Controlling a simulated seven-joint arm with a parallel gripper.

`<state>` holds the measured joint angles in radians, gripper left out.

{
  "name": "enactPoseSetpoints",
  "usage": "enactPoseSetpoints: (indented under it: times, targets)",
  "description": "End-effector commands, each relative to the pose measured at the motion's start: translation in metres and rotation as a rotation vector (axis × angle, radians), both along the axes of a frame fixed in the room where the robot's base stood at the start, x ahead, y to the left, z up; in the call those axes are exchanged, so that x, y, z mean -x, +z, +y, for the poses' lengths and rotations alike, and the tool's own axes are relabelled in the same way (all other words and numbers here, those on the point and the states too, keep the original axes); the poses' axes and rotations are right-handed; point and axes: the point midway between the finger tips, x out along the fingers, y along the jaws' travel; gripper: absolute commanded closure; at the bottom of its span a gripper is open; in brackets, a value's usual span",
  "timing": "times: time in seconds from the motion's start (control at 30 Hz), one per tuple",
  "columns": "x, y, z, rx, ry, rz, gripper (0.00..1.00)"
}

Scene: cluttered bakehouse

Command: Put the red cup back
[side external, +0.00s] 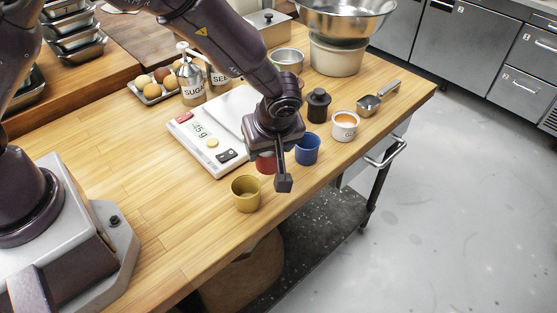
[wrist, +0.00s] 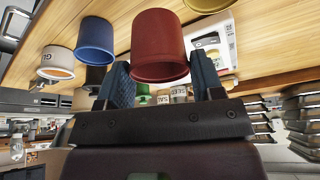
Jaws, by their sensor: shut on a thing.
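The red cup (side external: 265,165) is mostly hidden behind my gripper (side external: 277,167) in the side view, near the table's front edge. In the wrist view the red cup (wrist: 160,45) sits between the two blue-padded fingers of my gripper (wrist: 164,76), which is shut on it. That view is upside down, so its rim points down in the picture. I cannot tell whether its base touches the table. A blue cup (side external: 307,149) stands close to the right and a yellow cup (side external: 246,194) to the left, both upright.
A white scale (side external: 200,146) lies just behind the gripper. A dark stoppered bottle (side external: 318,105), a white labelled pot (side external: 345,126) and a metal scoop (side external: 370,103) stand to the right. Shakers, an egg tray and a large bowl (side external: 340,15) are further back. The left tabletop is clear.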

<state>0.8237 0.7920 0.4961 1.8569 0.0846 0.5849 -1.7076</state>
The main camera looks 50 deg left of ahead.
Motion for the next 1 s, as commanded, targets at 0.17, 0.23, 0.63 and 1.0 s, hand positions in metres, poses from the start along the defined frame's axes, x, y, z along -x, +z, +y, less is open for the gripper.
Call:
enactPoseSetpoints:
  times: [0.17, 0.23, 0.63, 1.0]
  targets:
    - [-0.014, -0.017, -0.004, 0.0, 0.0, 0.0, 0.67]
    - [-0.017, -0.021, -0.004, 0.0, 0.0, 0.0, 0.67]
    - [-0.02, -0.056, -0.006, 0.001, 0.0, 0.0, 0.67]
    - [-0.02, -0.059, -0.006, 0.001, 0.0, 0.0, 0.28]
